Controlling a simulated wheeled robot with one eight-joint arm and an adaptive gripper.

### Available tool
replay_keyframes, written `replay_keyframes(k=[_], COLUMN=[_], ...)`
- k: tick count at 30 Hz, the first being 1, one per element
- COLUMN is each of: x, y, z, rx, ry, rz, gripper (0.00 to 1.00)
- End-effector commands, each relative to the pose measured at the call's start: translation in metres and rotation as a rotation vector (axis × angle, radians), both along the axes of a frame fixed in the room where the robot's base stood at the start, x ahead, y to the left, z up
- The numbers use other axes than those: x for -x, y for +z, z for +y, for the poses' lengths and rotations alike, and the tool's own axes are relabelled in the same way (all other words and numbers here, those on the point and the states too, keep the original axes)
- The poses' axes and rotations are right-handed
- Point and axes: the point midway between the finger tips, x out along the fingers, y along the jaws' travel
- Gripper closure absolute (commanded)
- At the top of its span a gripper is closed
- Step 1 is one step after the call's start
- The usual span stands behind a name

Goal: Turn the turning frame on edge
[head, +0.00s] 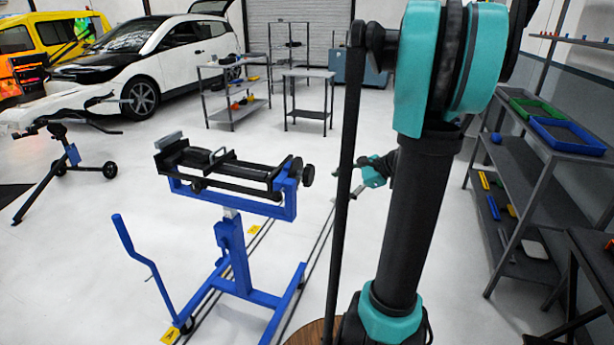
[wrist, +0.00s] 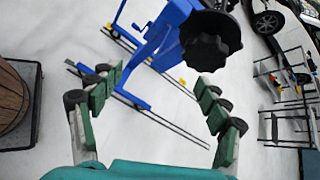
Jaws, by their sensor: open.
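The turning frame (head: 225,168) is a black frame with clamps, lying roughly flat on a blue wheeled stand (head: 232,250) in the middle of the head view. A black knob (head: 308,176) sits at its right end. In the wrist view the lobed knob (wrist: 211,42) is large near the top, with the blue stand (wrist: 165,35) behind it. My gripper (wrist: 158,82) is open and empty, its green-padded fingers spread wide. The knob appears beyond the fingertips, nearer the right finger, and not between them. In the head view my gripper (head: 357,190) is right of the knob, partly hidden by my arm.
Dark rails (head: 310,262) run along the floor. A shelf rack with trays (head: 550,140) stands at right. A bike-like stand (head: 68,155) and a white car (head: 150,55) are at left. Floor around the stand is mostly clear.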

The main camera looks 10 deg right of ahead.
Motion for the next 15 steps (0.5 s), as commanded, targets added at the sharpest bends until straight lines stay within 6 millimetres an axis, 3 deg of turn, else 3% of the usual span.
replay_keyframes(k=[1, 3, 7, 11, 15], x=[-0.012, -0.021, -0.03, -0.035, -0.043], y=[0.01, 0.023, 0.037, 0.04, 0.034], z=[-0.018, -0.035, -0.053, -0.055, -0.041], rx=[-0.085, -0.188, -0.302, -0.335, -0.334], ry=[-0.057, -0.112, -0.164, -0.176, -0.173], rz=[0.023, 0.053, 0.084, 0.093, 0.093], gripper=[0.24, 0.24, 0.24, 0.24, 0.24])
